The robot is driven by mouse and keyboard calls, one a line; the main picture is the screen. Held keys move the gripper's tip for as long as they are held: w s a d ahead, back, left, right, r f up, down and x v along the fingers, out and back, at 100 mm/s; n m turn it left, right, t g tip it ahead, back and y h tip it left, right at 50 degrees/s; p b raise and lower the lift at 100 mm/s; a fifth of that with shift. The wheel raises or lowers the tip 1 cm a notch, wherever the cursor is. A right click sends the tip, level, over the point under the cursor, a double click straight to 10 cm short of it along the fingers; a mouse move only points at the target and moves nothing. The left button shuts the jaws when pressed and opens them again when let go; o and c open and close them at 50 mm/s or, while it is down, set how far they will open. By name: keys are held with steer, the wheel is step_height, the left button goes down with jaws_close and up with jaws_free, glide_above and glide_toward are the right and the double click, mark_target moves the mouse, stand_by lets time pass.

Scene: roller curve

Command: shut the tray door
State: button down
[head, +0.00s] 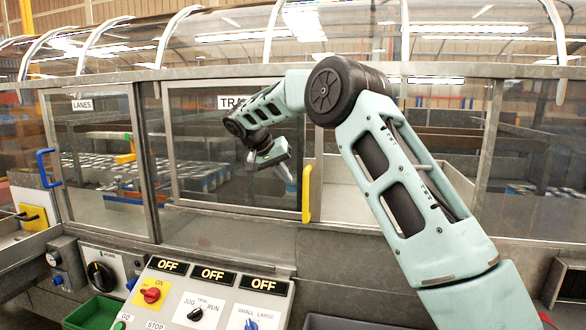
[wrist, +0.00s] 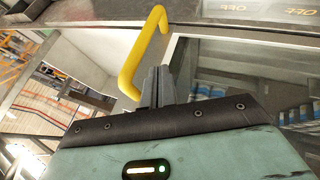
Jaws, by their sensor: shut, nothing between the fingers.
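The tray door is a framed glass panel (head: 225,150) under a sign reading "TRA…", with a yellow handle (head: 306,193) upright along its right edge. Right of the handle is a gap onto a pale interior (head: 345,190), so the door stands partly open. My gripper (head: 287,174) is in front of the glass, just left of the handle, shut and empty. In the wrist view, the shut fingers (wrist: 158,84) are close beside the yellow handle (wrist: 143,55), on the door glass (wrist: 245,80) side. I cannot tell whether they touch it.
A closed-looking panel marked "LANES" (head: 95,160) with a blue handle (head: 47,168) is at the left. A control panel (head: 205,300) with OFF signs and knobs stands below the door. A green bin (head: 92,313) is beside it.

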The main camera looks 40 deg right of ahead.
steer(key=shift+s+d+r+p, duration=0.1)
steer(key=shift+s+d+p, duration=0.4)
steer(key=shift+s+d, duration=0.5)
steer(key=s+d+b, duration=0.7)
steer(key=s+d, duration=0.7)
steer(key=s, duration=0.5)
steer(key=s+d+b, duration=0.7)
steer(key=s+d, duration=0.8)
steer(key=s, duration=0.4)
steer(key=shift+d, duration=0.25)
steer(key=shift+s, duration=0.15)
